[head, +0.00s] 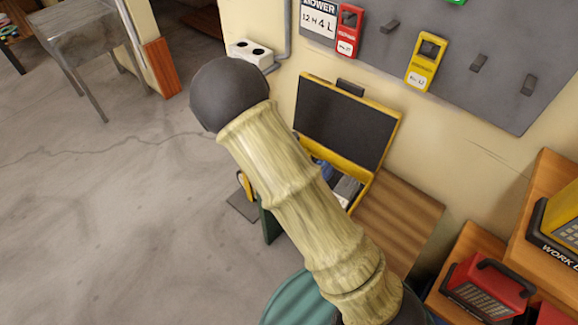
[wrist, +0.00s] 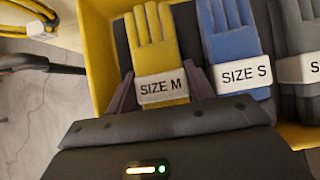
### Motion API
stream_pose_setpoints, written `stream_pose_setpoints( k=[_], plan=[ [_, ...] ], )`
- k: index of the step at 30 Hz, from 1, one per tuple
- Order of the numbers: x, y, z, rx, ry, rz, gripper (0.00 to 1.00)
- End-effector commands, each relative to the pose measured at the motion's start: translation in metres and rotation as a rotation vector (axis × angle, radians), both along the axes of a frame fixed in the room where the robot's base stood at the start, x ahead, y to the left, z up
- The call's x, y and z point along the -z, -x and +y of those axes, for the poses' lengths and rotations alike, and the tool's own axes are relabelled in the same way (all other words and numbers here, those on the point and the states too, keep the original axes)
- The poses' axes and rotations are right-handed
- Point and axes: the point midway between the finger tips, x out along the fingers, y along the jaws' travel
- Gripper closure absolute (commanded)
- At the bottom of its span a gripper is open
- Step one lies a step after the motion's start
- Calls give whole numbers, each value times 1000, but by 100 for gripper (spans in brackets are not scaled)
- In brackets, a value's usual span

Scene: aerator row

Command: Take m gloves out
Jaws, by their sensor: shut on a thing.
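The yellow gloves (wrist: 157,50) with a white "SIZE M" band show in the wrist view. My gripper (wrist: 161,88) is shut on them, one finger on each side of the band. They are within the outline of the yellow case (wrist: 97,55); whether they are clear of its floor I cannot tell. Blue "SIZE S" gloves (wrist: 232,35) lie just to the right, with a grey pair (wrist: 300,30) beyond. In the head view the case's lid (head: 346,120) stands open. My arm hides the gripper and the yellow gloves there.
The case sits on a wooden surface (head: 402,220) against the wall. A dark pegboard (head: 440,60) with red and yellow tags hangs above it. A red work light (head: 487,288) stands on a shelf at lower right. The concrete floor to the left is mostly open.

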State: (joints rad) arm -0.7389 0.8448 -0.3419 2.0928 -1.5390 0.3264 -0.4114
Motion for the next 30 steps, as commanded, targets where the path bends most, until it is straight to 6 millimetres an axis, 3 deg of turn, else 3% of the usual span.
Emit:
stream_pose_setpoints(
  k=[30],
  plan=[
    [-68,0,-2,3,-1,-1,70]
  ],
)
